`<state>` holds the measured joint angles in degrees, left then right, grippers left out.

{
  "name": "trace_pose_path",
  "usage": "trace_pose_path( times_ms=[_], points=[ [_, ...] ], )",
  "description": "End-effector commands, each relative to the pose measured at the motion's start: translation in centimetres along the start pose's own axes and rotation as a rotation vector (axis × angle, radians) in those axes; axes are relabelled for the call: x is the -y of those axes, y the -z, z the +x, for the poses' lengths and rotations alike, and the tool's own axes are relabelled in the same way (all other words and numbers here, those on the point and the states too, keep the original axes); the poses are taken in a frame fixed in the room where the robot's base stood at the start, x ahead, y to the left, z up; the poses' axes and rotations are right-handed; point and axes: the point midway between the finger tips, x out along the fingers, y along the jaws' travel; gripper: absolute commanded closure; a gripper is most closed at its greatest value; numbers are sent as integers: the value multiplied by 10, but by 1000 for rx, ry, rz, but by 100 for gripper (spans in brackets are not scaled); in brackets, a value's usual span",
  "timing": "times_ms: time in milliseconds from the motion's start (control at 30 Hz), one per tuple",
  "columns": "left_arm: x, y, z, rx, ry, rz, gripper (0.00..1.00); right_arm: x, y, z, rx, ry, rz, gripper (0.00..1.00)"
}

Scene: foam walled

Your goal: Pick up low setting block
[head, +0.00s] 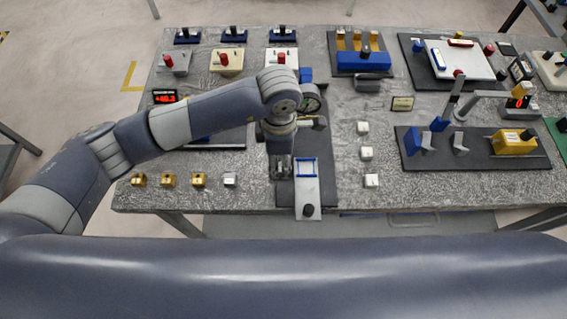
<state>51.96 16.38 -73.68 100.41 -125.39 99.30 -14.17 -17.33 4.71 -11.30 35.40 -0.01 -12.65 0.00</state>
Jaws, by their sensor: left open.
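My left gripper (280,170) points down over the front middle of the table, beside a white and blue slide piece (307,190). It is open. I cannot tell whether anything is between its fingers. No block is labelled as the low setting block. Small pale blocks stand in a column to the right: a far one (362,128), a middle one (366,153) and a near one (371,181). To the left is a row of gold blocks (168,180) and one silver block (230,180). My right gripper is not in view.
The grey speckled table (335,215) has its front edge close to the gripper. A dark board with a yellow block (513,142) is at right. A blue fixture (363,60) and a white panel (462,62) stand at the back. Bare tabletop surrounds the pale blocks.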

Motion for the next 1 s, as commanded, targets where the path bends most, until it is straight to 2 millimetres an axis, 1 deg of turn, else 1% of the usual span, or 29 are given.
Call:
trace_pose_path(
  times_ms=[33,100,167,300,500,567,600,667,700,733,1000],
  points=[
    [1,-2,3,0,5,-1,52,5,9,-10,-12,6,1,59],
    [0,-3,14,0,5,-1,52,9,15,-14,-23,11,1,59],
    [0,-3,22,0,3,0,52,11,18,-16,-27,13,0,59],
    [-1,-3,32,1,1,1,52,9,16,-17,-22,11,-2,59],
    [-1,-3,33,1,-1,1,52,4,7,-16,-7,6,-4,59],
    [-1,-3,33,1,-1,1,65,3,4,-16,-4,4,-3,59],
    [-1,-3,33,1,0,1,74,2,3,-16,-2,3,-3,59],
    [-1,-3,33,1,0,1,88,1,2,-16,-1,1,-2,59],
    [-1,-3,33,1,0,1,97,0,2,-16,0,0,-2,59],
    [-1,-3,33,1,0,1,100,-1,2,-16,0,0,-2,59],
    [-2,-3,32,2,-1,1,100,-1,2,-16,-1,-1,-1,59]
  ],
)
